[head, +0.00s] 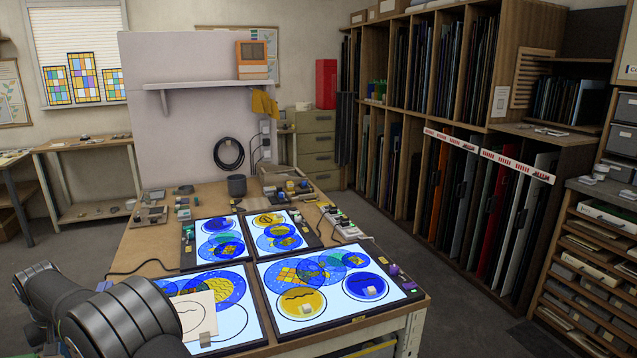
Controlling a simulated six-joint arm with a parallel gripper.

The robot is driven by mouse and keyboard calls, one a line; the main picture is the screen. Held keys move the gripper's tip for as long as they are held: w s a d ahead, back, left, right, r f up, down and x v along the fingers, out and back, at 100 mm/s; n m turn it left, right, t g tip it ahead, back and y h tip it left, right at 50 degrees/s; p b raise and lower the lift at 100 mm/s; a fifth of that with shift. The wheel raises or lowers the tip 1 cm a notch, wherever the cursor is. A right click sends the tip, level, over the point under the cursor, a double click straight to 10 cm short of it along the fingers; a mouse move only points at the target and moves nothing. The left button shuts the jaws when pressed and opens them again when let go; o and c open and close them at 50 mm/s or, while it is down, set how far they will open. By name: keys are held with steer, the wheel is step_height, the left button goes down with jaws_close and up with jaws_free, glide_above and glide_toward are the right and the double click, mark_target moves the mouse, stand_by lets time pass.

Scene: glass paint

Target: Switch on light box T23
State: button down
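Four flat light boxes lie on the workbench, and all four panels look bright: far left (204,256), far right (295,218), near left (244,331) and near right (338,311). Blue and yellow round patterns cover much of each panel. No T23 label is legible, so I cannot tell which box it is. A purple knob-like part (393,270) sits on the dark right edge of the near right box. Smaller controls on the far boxes' edges are too small to read. My dark arm enters at lower left and covers part of the near left box. My gripper is not visible.
A white power strip (350,230) with plugs lies along the bench's right side. A dark pot (236,185) and small items stand at the back of the bench. A cream sheet (192,312) and a small block (205,340) lie on the near left box.

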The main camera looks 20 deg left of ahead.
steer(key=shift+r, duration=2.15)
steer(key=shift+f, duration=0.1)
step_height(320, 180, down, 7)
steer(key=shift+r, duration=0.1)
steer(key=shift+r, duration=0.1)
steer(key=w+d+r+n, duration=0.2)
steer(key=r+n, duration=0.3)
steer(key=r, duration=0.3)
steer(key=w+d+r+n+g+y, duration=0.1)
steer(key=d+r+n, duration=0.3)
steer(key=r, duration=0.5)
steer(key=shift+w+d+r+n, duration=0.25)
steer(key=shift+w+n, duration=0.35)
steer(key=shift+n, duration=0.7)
